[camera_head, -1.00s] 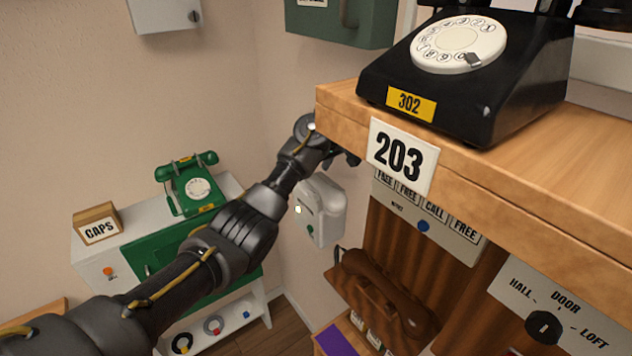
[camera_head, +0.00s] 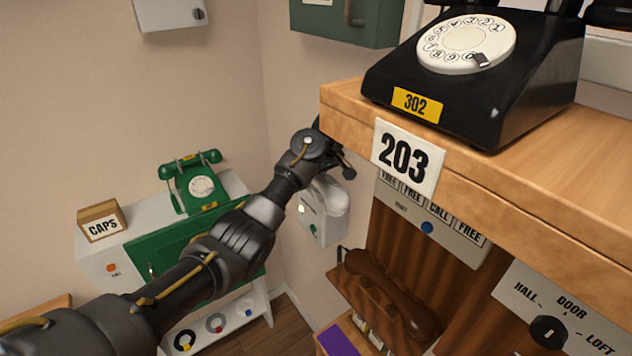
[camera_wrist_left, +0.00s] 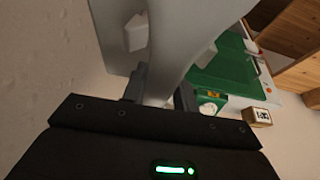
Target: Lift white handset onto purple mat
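The white wall phone (camera_head: 314,226) hangs on the wall below the shelf corner. Its white handset (camera_head: 331,195) is at the top right of it. My left gripper (camera_head: 338,165) is just above the handset in the head view, partly hidden by my own wrist. In the left wrist view, its fingers (camera_wrist_left: 160,92) stand apart, with the large pale handset (camera_wrist_left: 175,40) running between and beyond them. I cannot tell whether they touch it. A purple mat (camera_head: 338,341) shows partly at the bottom, on a small wooden surface. My right gripper is not in view.
The wooden shelf (camera_head: 500,205) with the black phone (camera_head: 480,80) overhangs close to my left wrist. A brown handset (camera_head: 392,300) rests on a wooden ledge below. A green phone (camera_head: 196,184) and the CAPS box (camera_head: 102,222) stand on a cabinet at left.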

